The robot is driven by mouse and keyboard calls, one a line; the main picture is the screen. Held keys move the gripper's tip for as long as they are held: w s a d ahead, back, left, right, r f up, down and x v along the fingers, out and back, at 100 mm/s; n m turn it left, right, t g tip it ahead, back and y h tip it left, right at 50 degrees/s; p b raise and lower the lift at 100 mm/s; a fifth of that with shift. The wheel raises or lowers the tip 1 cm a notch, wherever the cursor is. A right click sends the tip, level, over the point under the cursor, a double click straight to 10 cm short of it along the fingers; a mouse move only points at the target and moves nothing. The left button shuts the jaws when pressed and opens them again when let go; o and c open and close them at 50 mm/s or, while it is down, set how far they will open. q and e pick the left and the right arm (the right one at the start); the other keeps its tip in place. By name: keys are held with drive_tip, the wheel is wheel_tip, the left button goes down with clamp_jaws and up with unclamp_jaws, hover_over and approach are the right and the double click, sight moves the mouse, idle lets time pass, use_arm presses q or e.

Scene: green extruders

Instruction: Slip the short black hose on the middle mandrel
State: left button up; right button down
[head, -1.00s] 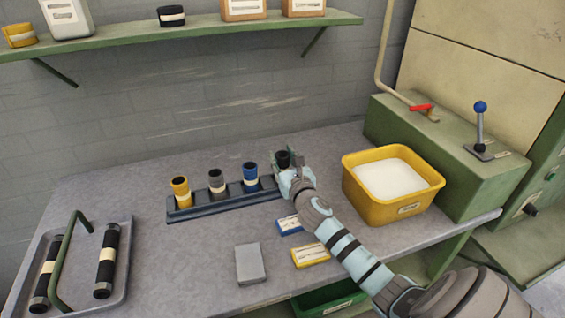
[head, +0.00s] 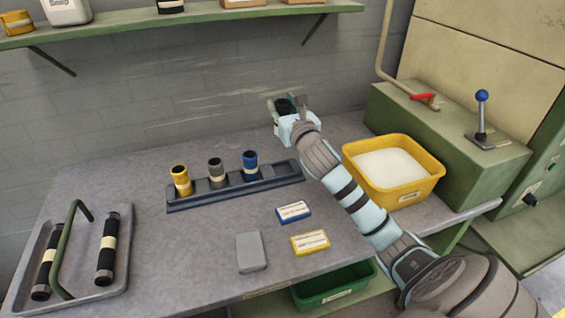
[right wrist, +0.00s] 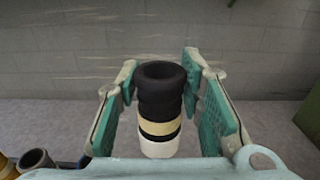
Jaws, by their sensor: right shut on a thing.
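My right gripper (head: 289,104) is shut on the short black hose (head: 284,106) and holds it in the air behind the rack, near the grey wall. In the right wrist view the hose (right wrist: 160,95) stands roughly upright between the two teal-padded fingers, with a cream band and a white part lower down. My left gripper is not in view.
A grey tray (head: 123,276) with a green handle holds two long black pieces at the left. A yellow bin (head: 408,195) of white material stands right of my arm. A blue box (head: 293,212), a yellow box (head: 310,243) and a grey block (head: 251,252) lie in front.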

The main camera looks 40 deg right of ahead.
wheel_tip(320, 180, down, 14)
drive_tip(key=b, duration=0.5)
drive_tip(key=shift+f, duration=0.1)
drive_tip(key=c, duration=1.1)
unclamp_jaws()
